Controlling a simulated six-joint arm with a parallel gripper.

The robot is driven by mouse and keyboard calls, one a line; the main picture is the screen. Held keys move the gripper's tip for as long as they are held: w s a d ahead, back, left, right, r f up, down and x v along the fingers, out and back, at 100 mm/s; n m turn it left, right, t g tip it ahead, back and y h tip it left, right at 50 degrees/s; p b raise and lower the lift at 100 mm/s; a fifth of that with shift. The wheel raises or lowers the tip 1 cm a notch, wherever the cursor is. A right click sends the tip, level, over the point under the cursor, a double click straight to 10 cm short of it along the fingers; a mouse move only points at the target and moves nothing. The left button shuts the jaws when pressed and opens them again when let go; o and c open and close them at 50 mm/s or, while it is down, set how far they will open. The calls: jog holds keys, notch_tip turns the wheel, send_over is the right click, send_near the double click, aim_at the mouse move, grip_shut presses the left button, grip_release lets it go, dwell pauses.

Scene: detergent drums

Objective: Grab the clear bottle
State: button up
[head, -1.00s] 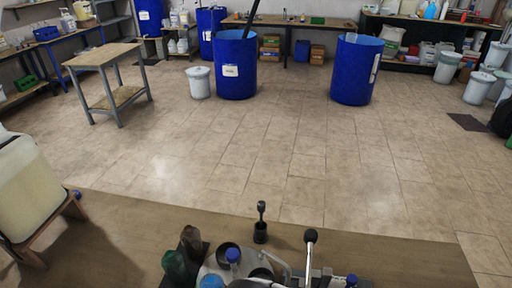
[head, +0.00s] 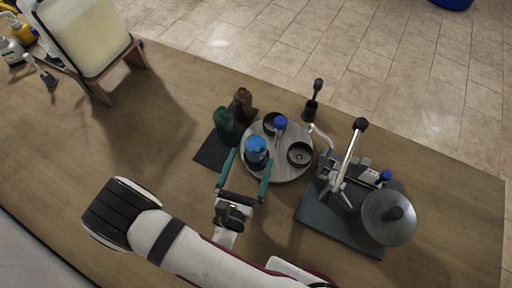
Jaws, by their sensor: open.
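The small one's body looks pale or see-through, but I cannot tell for sure which is the clear bottle. My gripper (head: 252,157) reaches in from the front with its two green fingers apart. The fingertips lie on either side of the blue-topped bottle in the picture. I cannot tell if they touch it.
A green bottle (head: 227,124) and a brown bottle (head: 242,104) stand left of the tray on a dark mat (head: 212,152). A lever press (head: 350,160) stands at right. The table's left middle is bare.

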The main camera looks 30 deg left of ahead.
aim_at(253, 155)
jog(key=w, duration=0.3)
jog(key=w+a, duration=0.1)
jog(key=w, duration=0.1)
jog(key=shift+w, duration=0.1)
jog(key=shift+d, duration=0.1)
grip_shut()
